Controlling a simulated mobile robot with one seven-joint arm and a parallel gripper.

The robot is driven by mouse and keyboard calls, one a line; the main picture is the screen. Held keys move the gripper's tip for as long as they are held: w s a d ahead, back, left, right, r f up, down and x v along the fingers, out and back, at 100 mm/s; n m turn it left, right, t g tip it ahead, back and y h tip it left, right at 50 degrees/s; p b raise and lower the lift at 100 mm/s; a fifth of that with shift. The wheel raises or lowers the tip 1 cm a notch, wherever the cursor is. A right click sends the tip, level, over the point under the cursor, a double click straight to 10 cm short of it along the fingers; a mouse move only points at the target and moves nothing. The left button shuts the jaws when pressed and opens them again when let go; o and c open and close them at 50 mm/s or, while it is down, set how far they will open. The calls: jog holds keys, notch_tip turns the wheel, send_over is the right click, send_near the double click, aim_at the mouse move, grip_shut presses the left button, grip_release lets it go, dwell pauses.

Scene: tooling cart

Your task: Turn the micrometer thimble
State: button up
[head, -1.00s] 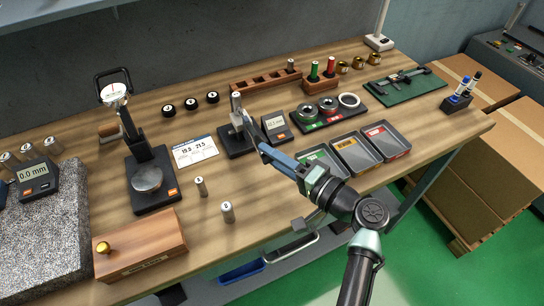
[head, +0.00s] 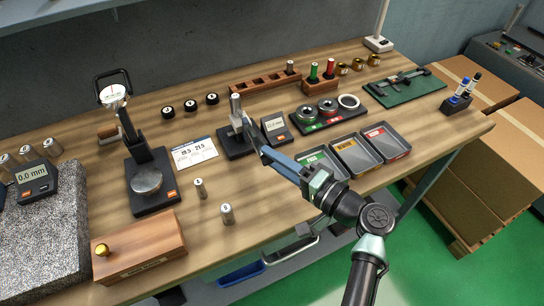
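The micrometer (head: 236,105) is a small silver upright cylinder on a dark stand (head: 235,146), behind the middle of the bench. I take its upper silver part as the thimble. A small digital readout (head: 275,127) stands just right of it, its digits too small to read surely. My gripper (head: 248,130) reaches in from the lower right, with its fingertips close beside the micrometer's right side. Contact cannot be made out. The fingers overlap in this view, so their opening is hidden.
Three sorting trays (head: 357,153) lie under and right of my arm. Ring gauges (head: 328,108) sit behind them. A dial gauge stand (head: 148,180) is to the left. Two loose silver cylinders (head: 227,213) stand in front. A wooden box (head: 140,246) is at front left.

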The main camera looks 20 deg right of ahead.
jog(key=b+v, duration=0.1)
jog(key=v, duration=1.1)
dwell(0.6)
jog(key=w+a+r+n+t+h+p, duration=0.1)
jog(key=w+a+r+n+h, duration=0.15)
jog(key=w+r, duration=0.4)
jog(key=w+a+r+n+h+p, duration=0.1)
jog(key=w+a+r+n, duration=0.15)
jog(key=r, duration=0.65)
jog(key=w+a+r+n+t+h+p, duration=0.1)
jog(key=w+a+r+n+h, duration=0.1)
jog(key=w+a+r, duration=0.45)
jog(key=s+a+r+n+t+h, duration=0.1)
jog(key=s+a+r+t, duration=0.1)
jog(key=r, duration=0.7)
jog(key=s+a+r+n+t, duration=0.2)
jog(key=s+a+r, duration=0.1)
jog(key=r, duration=0.6)
jog(key=s+a+r+t+p, duration=0.1)
jog(key=s+a+r+t, duration=0.1)
jog(key=s+r, duration=0.3)
jog(key=s+a+r+n+t, duration=0.1)
jog(key=s+a+r+t, duration=0.2)
jog(key=r, duration=0.5)
jog(key=shift+s+a+r+t+p, duration=0.35)
jog(key=shift+s+a, duration=0.15)
jog(key=shift+s, duration=0.65)
jog(key=shift+f+h, duration=0.15)
jog(key=shift+h, duration=0.1)
